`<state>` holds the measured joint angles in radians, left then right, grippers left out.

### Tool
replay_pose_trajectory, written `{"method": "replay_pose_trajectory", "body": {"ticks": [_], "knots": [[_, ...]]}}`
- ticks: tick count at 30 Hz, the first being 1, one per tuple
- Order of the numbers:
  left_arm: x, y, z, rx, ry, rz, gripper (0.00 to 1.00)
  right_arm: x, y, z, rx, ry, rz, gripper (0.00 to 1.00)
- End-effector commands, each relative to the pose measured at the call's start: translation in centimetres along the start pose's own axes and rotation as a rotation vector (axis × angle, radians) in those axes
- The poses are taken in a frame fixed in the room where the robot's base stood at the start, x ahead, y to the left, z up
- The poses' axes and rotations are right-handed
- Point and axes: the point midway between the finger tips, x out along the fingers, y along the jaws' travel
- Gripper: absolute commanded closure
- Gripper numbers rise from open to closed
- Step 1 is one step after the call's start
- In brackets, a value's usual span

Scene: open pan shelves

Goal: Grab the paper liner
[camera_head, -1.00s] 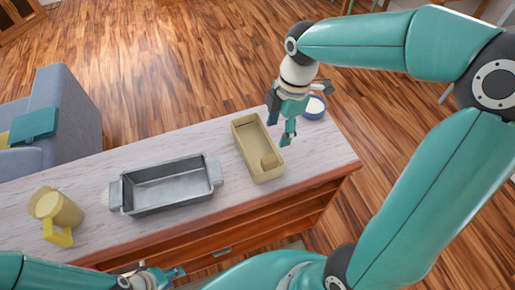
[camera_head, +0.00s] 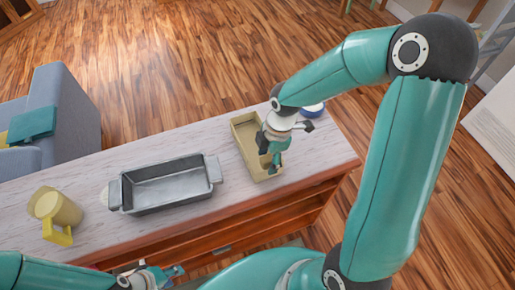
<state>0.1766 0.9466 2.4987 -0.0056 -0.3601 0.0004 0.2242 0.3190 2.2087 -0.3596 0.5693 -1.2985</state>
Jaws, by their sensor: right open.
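The paper liner (camera_head: 243,127), a beige open rectangular form, sits on the right part of the table top. My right gripper (camera_head: 269,162) points down over its near right end, open, and hides part of it. I cannot tell whether the fingers touch the liner or straddle its wall. My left gripper (camera_head: 160,275) is low at the bottom edge, in front of the table; its fingers are too small to read.
A grey metal loaf pan (camera_head: 165,185) with end handles stands left of the liner. A yellow jug (camera_head: 58,215) stands at the far left. The table (camera_head: 110,165) has free room behind the pan.

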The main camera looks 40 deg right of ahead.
Motion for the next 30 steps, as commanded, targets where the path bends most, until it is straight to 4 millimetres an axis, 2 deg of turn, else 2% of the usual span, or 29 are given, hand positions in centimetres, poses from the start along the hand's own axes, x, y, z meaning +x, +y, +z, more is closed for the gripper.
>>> {"method": "replay_pose_trajectory", "body": {"ticks": [7,17,30], "knots": [[0.0,0.0,0.01,0.0,0.0,0.0,0.6,0.13,0.02,0.01,0.0,0.0,0.002,0.43],[0.0,0.0,0.01,0.0,0.0,0.0,0.6,0.1,0.03,0.01,0.0,0.0,0.002,0.98],[-0.04,0.01,0.01,0.0,0.0,0.0,0.6,-0.5,0.09,-0.09,-0.001,-0.001,0.003,1.0]]}}
